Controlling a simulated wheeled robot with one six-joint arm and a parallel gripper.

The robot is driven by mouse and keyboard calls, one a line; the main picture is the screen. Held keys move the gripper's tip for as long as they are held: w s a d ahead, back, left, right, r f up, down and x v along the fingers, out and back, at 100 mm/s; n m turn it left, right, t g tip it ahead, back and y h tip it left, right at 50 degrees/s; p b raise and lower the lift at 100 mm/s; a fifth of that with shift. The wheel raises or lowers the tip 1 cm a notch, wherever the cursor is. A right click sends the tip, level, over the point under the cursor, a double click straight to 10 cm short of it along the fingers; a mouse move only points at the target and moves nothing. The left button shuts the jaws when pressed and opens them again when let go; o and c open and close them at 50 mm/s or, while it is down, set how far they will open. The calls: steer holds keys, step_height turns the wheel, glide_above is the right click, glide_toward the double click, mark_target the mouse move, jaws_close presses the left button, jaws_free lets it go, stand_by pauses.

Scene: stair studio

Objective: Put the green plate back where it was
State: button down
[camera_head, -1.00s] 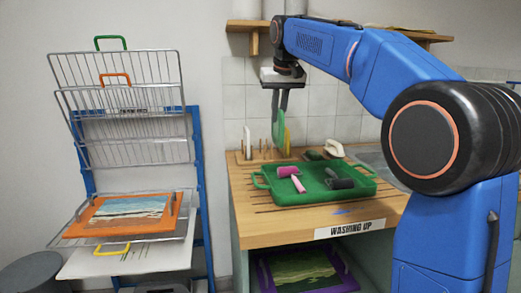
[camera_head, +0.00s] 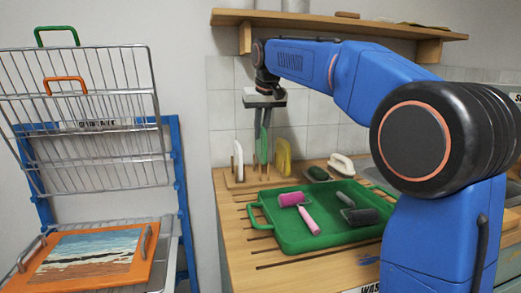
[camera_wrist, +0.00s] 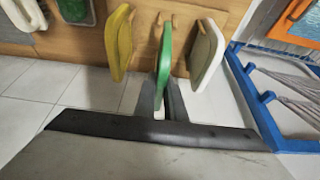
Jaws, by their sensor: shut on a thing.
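My gripper (camera_head: 262,128) points down and is shut on the upper edge of the green plate (camera_head: 262,150). The plate hangs upright, edge-on to the head view. It is between a white plate (camera_head: 238,160) on the left and a yellow plate (camera_head: 283,157) on the right, which stand in a wooden peg rack (camera_head: 246,180). In the wrist view the green plate (camera_wrist: 164,62) lies between the yellow plate (camera_wrist: 119,45) and the white plate (camera_wrist: 206,55), apart from both, with pegs by its far end. I cannot tell whether its lower edge touches the rack.
A green tray (camera_head: 275,240) with rollers stands on the counter in front of the rack. A white-handled brush (camera_head: 341,164) is behind it. A wire drying rack (camera_head: 85,120) with an orange-framed picture is at left. A wooden shelf (camera_head: 350,27) is above.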

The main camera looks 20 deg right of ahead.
mark_target(261, 144)
steer(key=shift+f, duration=2.5)
steer(key=c, duration=1.8)
jaws_free()
steer(key=shift+f, duration=0.1)
steer(key=v, duration=1.2)
steer(key=shift+s, duration=0.1)
